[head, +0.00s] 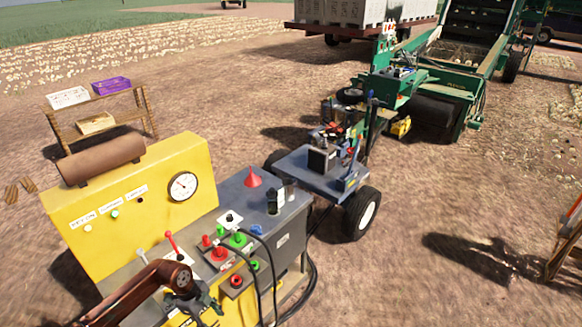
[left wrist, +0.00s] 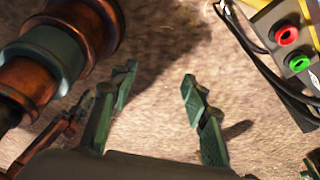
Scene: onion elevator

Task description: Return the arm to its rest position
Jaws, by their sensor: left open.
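My left arm comes in from the bottom left of the head view, in front of the yellow and grey control console (head: 165,215). Its gripper (head: 196,302) is small there, low over the near side of the console. In the left wrist view the two green fingers of the left gripper (left wrist: 160,78) stand apart with nothing between them. Bare brown ground (left wrist: 160,110) shows between and beyond them. My right gripper is in neither view.
The console top has a red lever (head: 174,242), red and green buttons (head: 219,254), a red funnel (head: 253,179) and black cables (head: 312,285). A wheeled cart (head: 322,172) and green machine (head: 440,100) stand beyond. Open dirt lies to the right.

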